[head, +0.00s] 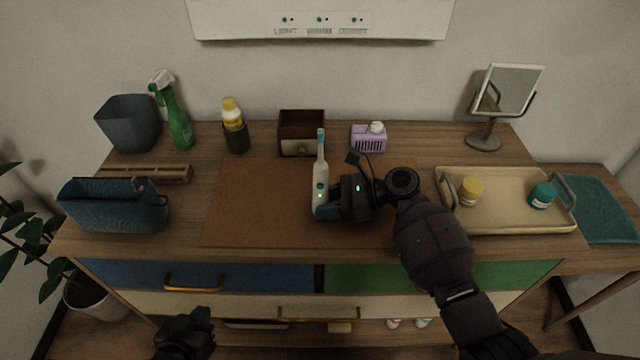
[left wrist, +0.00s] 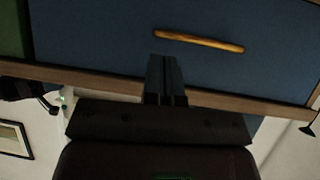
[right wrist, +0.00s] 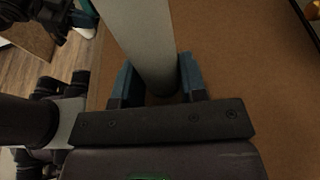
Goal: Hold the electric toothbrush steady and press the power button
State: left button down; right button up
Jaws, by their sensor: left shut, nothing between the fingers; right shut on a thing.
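The electric toothbrush (head: 321,172) stands upright on the brown mat (head: 255,200), white with a teal head. A dark button and a small green light show on its front. My right gripper (head: 325,209) is shut on its lower handle from the right. In the right wrist view the pale handle (right wrist: 142,40) sits between the two blue-grey fingers (right wrist: 158,88). My left gripper (head: 200,318) is low in front of the drawers, well away from the toothbrush. The left wrist view shows its fingers (left wrist: 164,72) together and empty, before a blue drawer front (left wrist: 230,75).
A blue basket (head: 115,207) and wooden rack (head: 150,174) stand left of the mat. A spray bottle (head: 178,120), brown box (head: 301,132) and purple holder (head: 368,140) stand behind. A beige tray (head: 505,218) with two jars is right. The mat's left part is clear.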

aim_at(320, 186)
pick_arm(q)
jog(key=w+d+r+m+g+h, duration=0.1)
jog(key=w+d+r+h, duration=0.3)
jog(key=d+r, duration=0.6)
jog(key=w+d+r+m+g+h, duration=0.15)
jog(key=d+r+h, duration=0.5)
jog(key=d, duration=0.65)
jog(key=w+r+y, duration=0.1)
jog(key=w, duration=0.8)
jog(key=shift+w+t, duration=0.25)
jog(key=shift+t, duration=0.2)
jog(key=shift+w+d+r, duration=0.1)
dwell(0.3)
jog(key=shift+w, duration=0.35)
jog(key=shift+w, duration=0.25)
dwell(0.6)
jog(key=shift+s, duration=0.7)
jog(key=shift+s, duration=0.1)
